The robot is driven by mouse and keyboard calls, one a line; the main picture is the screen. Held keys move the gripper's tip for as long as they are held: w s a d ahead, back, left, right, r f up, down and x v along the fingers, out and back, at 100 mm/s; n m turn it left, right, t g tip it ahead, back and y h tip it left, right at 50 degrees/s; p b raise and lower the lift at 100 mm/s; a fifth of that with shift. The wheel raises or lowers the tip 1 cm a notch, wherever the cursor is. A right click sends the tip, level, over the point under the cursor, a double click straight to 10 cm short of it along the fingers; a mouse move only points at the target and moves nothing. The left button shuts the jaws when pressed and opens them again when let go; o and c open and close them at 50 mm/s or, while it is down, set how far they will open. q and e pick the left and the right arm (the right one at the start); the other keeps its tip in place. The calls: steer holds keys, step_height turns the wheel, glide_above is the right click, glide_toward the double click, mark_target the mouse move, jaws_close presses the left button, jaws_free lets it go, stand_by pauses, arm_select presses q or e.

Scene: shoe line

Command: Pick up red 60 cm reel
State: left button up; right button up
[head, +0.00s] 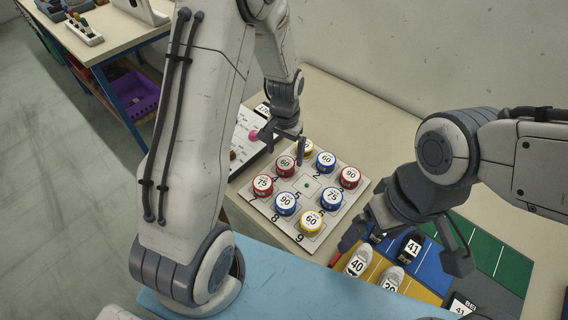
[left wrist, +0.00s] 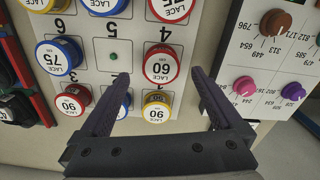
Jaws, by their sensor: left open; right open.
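My left gripper (head: 281,146) is open above that corner of the board. In the left wrist view, the reel shows between and just beyond the tips of its two dark fingers (left wrist: 160,76), with nothing gripped. A yellow 90 reel (left wrist: 156,106) lies between the fingers, closer to the palm. My right gripper (head: 404,250) is open and empty over the coloured mat.
Close by on the board are a blue 60 reel (head: 326,160), a red 75 reel (head: 263,186) and several others. A white panel with coloured knobs (left wrist: 270,55) stands beside the board. Shoes (head: 358,262) lie on the coloured mat (head: 480,242) at right.

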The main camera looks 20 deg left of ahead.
mark_target(285, 163)
arm_select(q)
steer(key=shift+w+f+p, duration=0.1)
steer(key=shift+f+p, duration=0.55)
steer(key=shift+f, duration=2.25)
steer(key=c, duration=1.4)
